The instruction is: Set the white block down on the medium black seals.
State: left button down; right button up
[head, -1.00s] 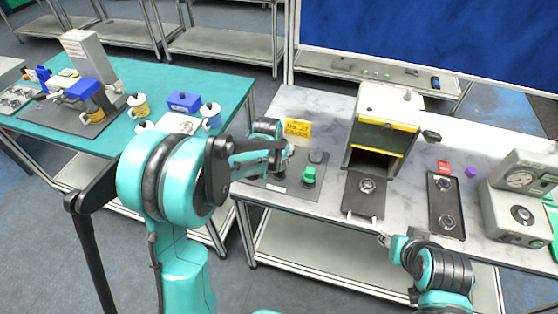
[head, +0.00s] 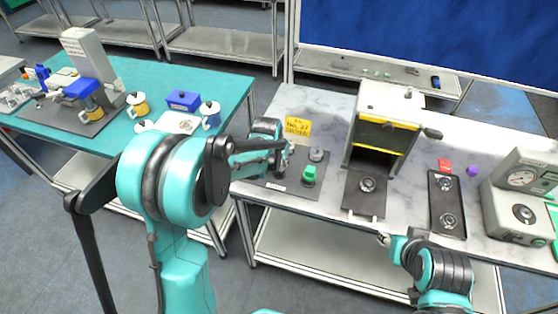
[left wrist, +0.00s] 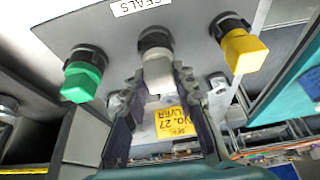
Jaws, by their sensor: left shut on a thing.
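My left gripper (head: 289,148) is over the grey seals board (head: 262,178) on the marble table. In the left wrist view, my left gripper (left wrist: 155,100) is shut on the white block (left wrist: 158,76). The block's far end lines up with a black ring seal (left wrist: 155,40), the middle one of three there; I cannot tell whether they touch. A green block (left wrist: 84,80) and a yellow block (left wrist: 243,52) sit at the black seals on either side. In the head view the green block (head: 310,174) shows, while the white block is mostly hidden by the gripper.
A grey box with yellow edges (head: 385,130) and a black tray (head: 447,215) are to the right. My right gripper (head: 383,240) is in front of the table's edge. A teal table (head: 140,75) is at left.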

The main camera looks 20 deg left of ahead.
pick_arm(q)
jog(key=shift+f+b, duration=0.3)
jog(key=shift+f, duration=0.05)
jog(key=c, duration=0.8)
grip_release()
jog(key=shift+r, duration=0.15)
notch_tip(320, 180, up, 8)
jog(key=p, duration=0.5)
jog(key=shift+f, duration=0.25)
jog(key=shift+f, duration=0.1)
